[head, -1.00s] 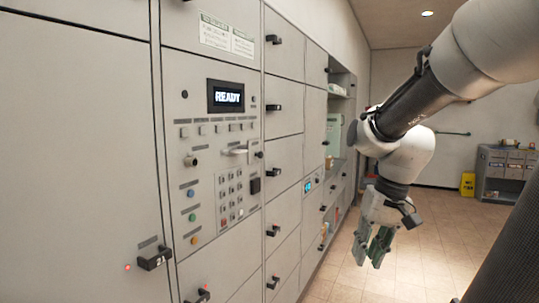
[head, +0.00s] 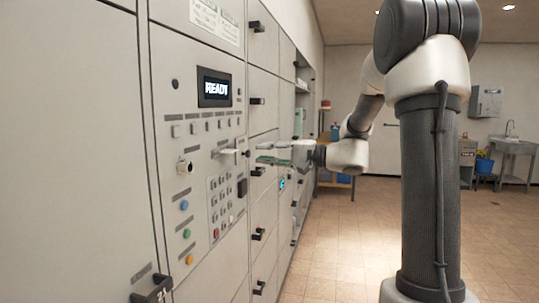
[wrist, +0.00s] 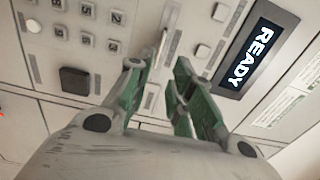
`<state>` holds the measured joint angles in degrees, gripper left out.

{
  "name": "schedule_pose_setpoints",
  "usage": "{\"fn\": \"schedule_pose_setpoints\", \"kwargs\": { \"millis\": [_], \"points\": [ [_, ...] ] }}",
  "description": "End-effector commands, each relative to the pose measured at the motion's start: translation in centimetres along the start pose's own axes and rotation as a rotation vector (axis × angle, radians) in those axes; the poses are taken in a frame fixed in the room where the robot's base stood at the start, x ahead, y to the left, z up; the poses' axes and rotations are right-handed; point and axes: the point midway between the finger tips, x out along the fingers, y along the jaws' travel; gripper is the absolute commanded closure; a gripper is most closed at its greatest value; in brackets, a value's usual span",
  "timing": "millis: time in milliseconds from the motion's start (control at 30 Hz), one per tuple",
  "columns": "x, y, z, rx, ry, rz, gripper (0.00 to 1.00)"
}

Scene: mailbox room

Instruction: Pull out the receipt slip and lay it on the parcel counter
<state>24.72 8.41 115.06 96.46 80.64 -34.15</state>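The receipt slip (head: 232,151) is a pale strip sticking out of a slot in the locker wall's control panel, below the READY screen. In the wrist view the slip (wrist: 162,44) appears nearly edge-on, just beyond the fingertips and roughly in line with the gap between them. My gripper (head: 258,153) has green fingers and points at the panel in front of the slip. It is open, with a clear gap between the fingers (wrist: 165,62). The frames do not show clearly whether the slip's outer end is between the tips. I cannot identify the parcel counter.
The READY screen (head: 214,88), a keypad (head: 224,205), a dark square (wrist: 74,81) and coloured buttons (head: 185,205) are close around the slot. Black locker handles (head: 257,171) jut from the wall. The tiled floor (head: 335,240) is clear. A sink (head: 512,145) stands far right.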

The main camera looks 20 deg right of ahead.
Motion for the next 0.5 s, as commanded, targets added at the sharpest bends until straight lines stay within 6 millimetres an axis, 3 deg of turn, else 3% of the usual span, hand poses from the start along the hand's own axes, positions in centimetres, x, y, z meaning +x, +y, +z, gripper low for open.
{"fn": "schedule_pose_setpoints", "kwargs": {
  "millis": [500],
  "points": [
    [6.7, 0.1, 0.1, 0.002, -0.004, 0.003, 0.78]
  ]
}}
